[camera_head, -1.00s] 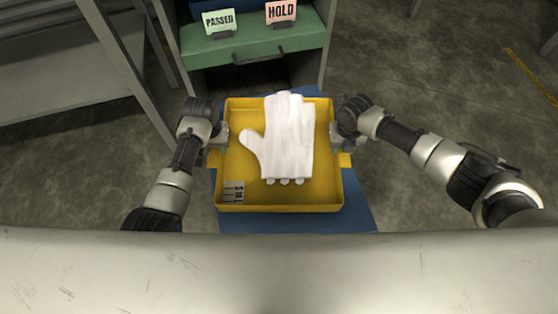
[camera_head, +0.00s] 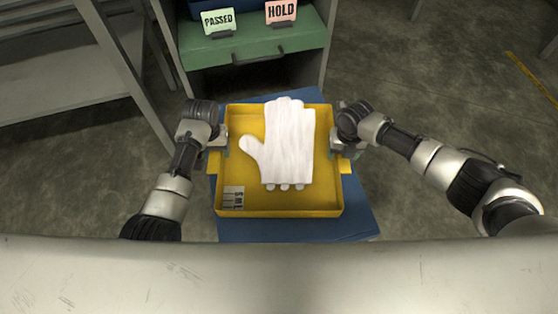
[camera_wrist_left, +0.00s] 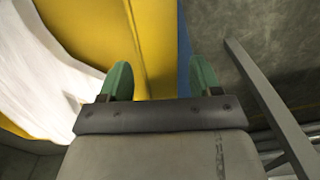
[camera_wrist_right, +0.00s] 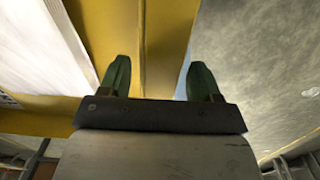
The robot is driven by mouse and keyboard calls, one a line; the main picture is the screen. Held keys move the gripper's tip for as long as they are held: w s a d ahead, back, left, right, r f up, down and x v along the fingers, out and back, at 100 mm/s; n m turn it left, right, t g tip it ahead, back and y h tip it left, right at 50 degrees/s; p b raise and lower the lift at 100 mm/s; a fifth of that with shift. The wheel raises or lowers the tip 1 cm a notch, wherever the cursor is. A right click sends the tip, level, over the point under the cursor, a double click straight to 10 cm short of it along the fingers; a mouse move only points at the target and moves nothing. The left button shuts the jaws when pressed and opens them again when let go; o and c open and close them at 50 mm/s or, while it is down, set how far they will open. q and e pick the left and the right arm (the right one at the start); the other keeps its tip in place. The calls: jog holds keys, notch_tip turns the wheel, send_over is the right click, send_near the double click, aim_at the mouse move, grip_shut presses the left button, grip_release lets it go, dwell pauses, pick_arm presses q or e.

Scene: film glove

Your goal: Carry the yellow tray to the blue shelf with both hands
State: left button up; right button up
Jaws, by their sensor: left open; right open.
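The yellow tray (camera_head: 280,211) sits over a flat blue surface (camera_head: 350,215), with a white glove (camera_head: 285,150) and a small printed size card (camera_head: 233,198) in it. My left gripper (camera_head: 221,150) is at the tray's left side, and my right gripper (camera_head: 338,148) is at its right side. Both are open. In the left wrist view the green fingertips (camera_wrist_left: 161,80) stand apart with the tray's yellow edge (camera_wrist_left: 155,40) between them. The right wrist view shows the same at the other edge (camera_wrist_right: 165,40). I cannot tell whether any finger touches the tray.
Behind the tray stands a grey unit with a green drawer (camera_head: 255,45), a PASSED sign (camera_head: 218,20) and a HOLD sign (camera_head: 281,12). A dark blue level (camera_head: 197,10) shows above it. A grey metal rack (camera_head: 60,90) stands at the left. Floor at the right is clear.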

jog(key=shift+r, duration=0.15)
pick_arm(q)
notch_tip(320, 180, up, 11)
jog(key=shift+f, duration=0.2)
pick_arm(e)
notch_tip(320, 180, up, 12)
dwell(0.6)
